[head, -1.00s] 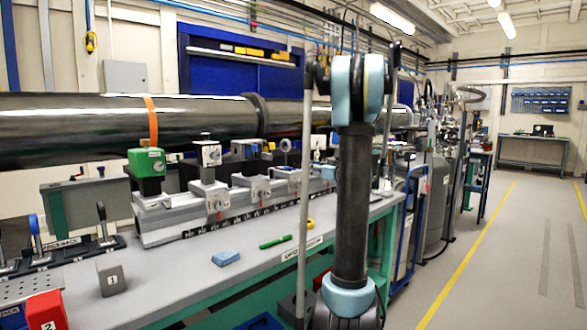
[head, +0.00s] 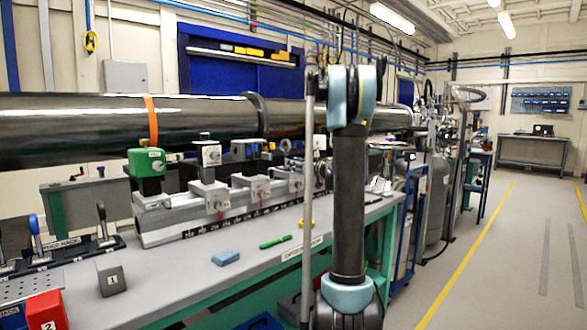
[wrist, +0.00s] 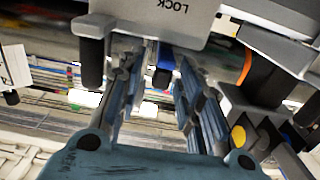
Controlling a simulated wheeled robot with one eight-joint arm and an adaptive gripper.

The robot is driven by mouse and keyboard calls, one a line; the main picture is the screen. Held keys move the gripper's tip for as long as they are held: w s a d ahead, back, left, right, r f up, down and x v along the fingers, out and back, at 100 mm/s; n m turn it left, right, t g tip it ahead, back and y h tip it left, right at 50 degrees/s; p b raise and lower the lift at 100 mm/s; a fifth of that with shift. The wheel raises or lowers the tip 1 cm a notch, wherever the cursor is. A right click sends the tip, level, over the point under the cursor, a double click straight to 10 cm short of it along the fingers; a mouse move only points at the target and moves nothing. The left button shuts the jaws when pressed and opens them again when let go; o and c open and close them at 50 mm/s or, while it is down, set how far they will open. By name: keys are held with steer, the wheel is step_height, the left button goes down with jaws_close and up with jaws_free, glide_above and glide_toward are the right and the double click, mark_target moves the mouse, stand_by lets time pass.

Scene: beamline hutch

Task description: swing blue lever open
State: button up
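In the wrist view a small blue piece (wrist: 163,77), which looks like the blue lever, sits under the edge of a pale housing (wrist: 170,22) marked LOCK, its lettering upside down. My gripper (wrist: 155,65) is open, with a finger on either side of the blue piece. The gap between the fingers looks clear around it, and I cannot tell whether either finger touches it. Much of the lever is hidden by the housing. In the head view my arm hides the gripper and the lever.
In the head view the bench (head: 190,277) holds a blue sponge (head: 226,257), a green marker (head: 275,241) and a grey block (head: 111,278). The floor at right is clear.

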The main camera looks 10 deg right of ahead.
jaws_close()
steer(key=shift+a+h, duration=0.1)
steer(key=shift+h, duration=0.2)
steer(key=m+t+h, duration=0.2)
steer(key=h, duration=0.1)
steer(key=a+m+h, duration=0.1)
steer(key=m+h, duration=0.1)
steer(key=shift+s+t, duration=0.3)
steer(key=shift+t, duration=0.1)
steer(key=m+h, duration=0.1)
steer(key=h, duration=0.1)
steer(key=m+h, duration=0.2)
steer(key=shift+a+h, duration=0.3)
steer(key=shift+a, duration=0.1)
steer(key=shift+a+m+h, duration=0.15)
steer(key=shift+m+h, duration=0.75)
steer(key=shift+h, duration=0.6)
jaws_free()
